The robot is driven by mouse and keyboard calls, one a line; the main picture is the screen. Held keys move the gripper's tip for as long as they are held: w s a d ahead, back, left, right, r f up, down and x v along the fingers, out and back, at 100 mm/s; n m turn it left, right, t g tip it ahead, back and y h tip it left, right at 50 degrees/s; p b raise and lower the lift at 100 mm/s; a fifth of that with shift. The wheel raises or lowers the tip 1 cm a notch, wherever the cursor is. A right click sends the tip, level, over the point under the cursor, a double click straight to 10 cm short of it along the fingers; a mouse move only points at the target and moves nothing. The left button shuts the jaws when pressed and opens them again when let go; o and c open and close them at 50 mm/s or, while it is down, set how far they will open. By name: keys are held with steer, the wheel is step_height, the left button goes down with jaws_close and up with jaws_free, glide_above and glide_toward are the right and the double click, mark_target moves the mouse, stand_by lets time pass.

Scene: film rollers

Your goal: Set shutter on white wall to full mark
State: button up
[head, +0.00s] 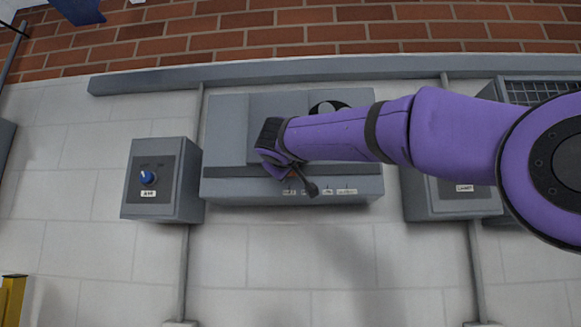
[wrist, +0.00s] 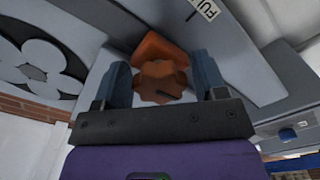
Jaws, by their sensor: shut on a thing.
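The shutter unit (head: 225,140) is a grey box on the white wall, with a row of small white labels (head: 340,191) along its lower edge. My gripper (head: 290,172) is at its front, left of the middle, and my arm covers part of the unit. In the wrist view, the fingers of my gripper (wrist: 160,82) stand on either side of a lobed orange knob (wrist: 158,85), closed on it. An orange piece (wrist: 155,48) lies just beyond the knob.
A grey box with a blue knob (head: 148,177) hangs on the wall to the left. Another labelled grey box (head: 465,200) is to the right, partly behind my arm. Conduits run down the wall. The wall below the unit is clear.

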steer(key=o, duration=1.1)
steer(key=shift+a, duration=0.35)
steer(key=shift+c, duration=0.2)
steer(key=shift+d, duration=0.1)
steer(key=shift+s, duration=0.1)
steer(key=s, duration=1)
steer(key=shift+s, duration=0.35)
steer(key=s+d+f+m+g+h, duration=0.1)
steer(key=s+d+f+g, duration=0.1)
steer(key=d+f, duration=0.55)
steer(key=s+d+f+m+g+h, duration=0.1)
steer(key=s+d+f+m+g, duration=0.2)
steer(key=d, duration=0.7)
steer(key=s+d+f+g+h, duration=0.1)
steer(key=s+d+f+g, duration=0.1)
steer(key=d+f, duration=0.6)
steer(key=s+d+f+m+g+y, duration=0.1)
steer(key=s+d+f+m+g, duration=0.1)
steer(key=s+d+f, duration=0.2)
steer(key=s+d+f+m+g+y, duration=0.1)
steer(key=s+d+f, duration=0.3)
steer(key=s+f, duration=0.6)
steer(key=s+d+f+m+g+y, duration=0.1)
steer(key=s+d+f+m+g, duration=0.1)
steer(key=s+f, duration=0.5)
step_height(320, 180, down, 2)
steer(key=shift+s+d+m+g, duration=0.3)
steer(key=shift+d+g, duration=0.1)
steer(key=shift+d, duration=0.5)
